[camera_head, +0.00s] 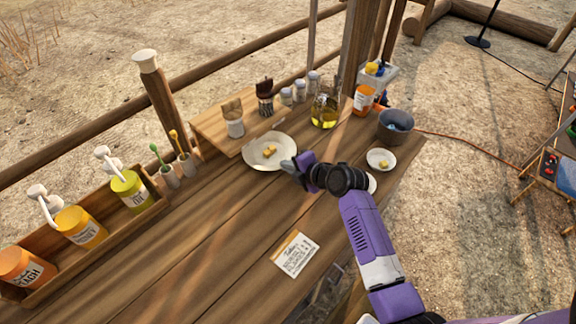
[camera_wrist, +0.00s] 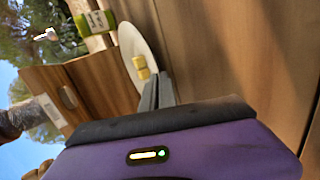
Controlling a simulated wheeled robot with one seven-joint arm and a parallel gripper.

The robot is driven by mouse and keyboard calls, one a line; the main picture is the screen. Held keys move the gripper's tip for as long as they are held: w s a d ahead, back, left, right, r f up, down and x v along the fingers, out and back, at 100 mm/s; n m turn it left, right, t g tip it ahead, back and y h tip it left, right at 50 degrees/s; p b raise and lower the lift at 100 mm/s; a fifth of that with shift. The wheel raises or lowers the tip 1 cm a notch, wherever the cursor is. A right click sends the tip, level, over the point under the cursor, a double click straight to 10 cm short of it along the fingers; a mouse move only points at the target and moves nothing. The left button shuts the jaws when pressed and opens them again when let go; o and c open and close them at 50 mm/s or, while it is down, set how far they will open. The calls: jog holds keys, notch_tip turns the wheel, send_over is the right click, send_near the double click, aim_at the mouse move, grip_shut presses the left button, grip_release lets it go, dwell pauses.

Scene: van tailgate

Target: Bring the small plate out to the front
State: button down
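A small white plate (camera_head: 373,163) with a yellow piece on it lies at the right of the wooden table, beyond my arm. A larger white plate (camera_head: 257,145) with yellow pieces lies near the table's middle; it also shows in the wrist view (camera_wrist: 130,43). Another pale dish edge (camera_head: 372,183) is mostly hidden behind my arm. My gripper (camera_head: 290,166) is at the right rim of the larger plate. In the wrist view its fingers (camera_wrist: 157,92) look close together beside that rim. I cannot tell whether they hold the rim.
A grey bucket (camera_head: 395,126) stands behind the small plate. An oil bottle (camera_head: 324,112), jars and an orange-labelled container (camera_head: 363,98) stand at the back. A wooden box (camera_head: 130,232) of pump bottles lines the left. A printed card (camera_head: 295,254) lies in front on otherwise clear planks.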

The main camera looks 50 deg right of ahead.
jog(key=shift+f, duration=0.1)
dwell(0.6)
jog(key=shift+s+d+b, duration=0.15)
jog(key=shift+s+b, duration=0.7)
jog(key=shift+s, duration=4.05)
jog(key=shift+s+d+b, duration=0.2)
jog(key=shift+s+b, duration=1)
jog(key=shift+s, duration=3.45)
jog(key=c, duration=1.6)
grip_release()
jog(key=shift+s, duration=0.1)
jog(key=b+v, duration=0.1)
jog(key=v, duration=0.6)
jog(key=shift+s+r, duration=0.15)
jog(key=shift+r, duration=0.15)
